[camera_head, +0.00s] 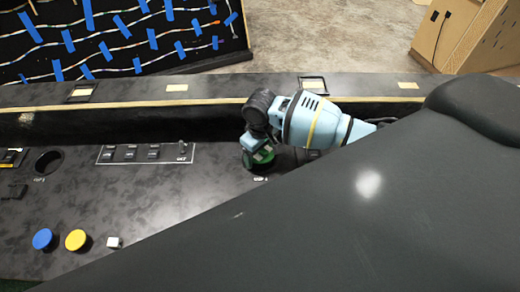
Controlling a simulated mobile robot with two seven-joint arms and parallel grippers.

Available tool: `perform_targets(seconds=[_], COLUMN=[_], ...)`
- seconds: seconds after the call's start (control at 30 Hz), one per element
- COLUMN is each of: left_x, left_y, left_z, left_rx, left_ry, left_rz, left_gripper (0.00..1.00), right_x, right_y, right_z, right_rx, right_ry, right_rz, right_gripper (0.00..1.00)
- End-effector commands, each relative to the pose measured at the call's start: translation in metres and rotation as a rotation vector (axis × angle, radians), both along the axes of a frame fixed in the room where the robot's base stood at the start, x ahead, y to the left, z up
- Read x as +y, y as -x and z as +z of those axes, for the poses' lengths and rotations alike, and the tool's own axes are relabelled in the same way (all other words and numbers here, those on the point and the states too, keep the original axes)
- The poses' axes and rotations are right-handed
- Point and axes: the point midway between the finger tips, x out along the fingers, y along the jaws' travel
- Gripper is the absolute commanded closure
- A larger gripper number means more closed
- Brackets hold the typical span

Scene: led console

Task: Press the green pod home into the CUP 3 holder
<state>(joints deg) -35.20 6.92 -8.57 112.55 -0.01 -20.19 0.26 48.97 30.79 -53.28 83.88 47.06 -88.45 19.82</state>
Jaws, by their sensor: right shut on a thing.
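The green pod (263,166) is at the tip of my right gripper (258,150), which is shut on it. The gripper points down at the dark console (170,215), right of the switch row. The pod is low over the console, at or just above its surface. The gripper and pod cover whatever holder lies under them, so I cannot tell whether the pod is seated. A small white label (260,179) shows just in front of the pod, too small to read. My left gripper is not in view.
An empty round hole (48,162) is at the console's left. A switch panel (145,153) lies between it and the pod. Blue (43,239) and yellow (76,240) buttons sit at front left. A raised ledge (130,92) runs behind. A large dark foreground shape hides the lower right.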

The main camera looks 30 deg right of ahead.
Motion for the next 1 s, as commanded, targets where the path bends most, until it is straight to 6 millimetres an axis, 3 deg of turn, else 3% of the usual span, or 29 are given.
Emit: perform_targets(seconds=[1.0], left_x=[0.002], left_y=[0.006], left_z=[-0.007], left_rx=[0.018], left_ry=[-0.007], left_rz=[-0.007], left_gripper=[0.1], right_x=[0.0], right_y=[0.0], right_z=[-0.016], right_rx=[0.0], right_ry=[-0.001], right_rz=[0.0], right_gripper=[0.41])
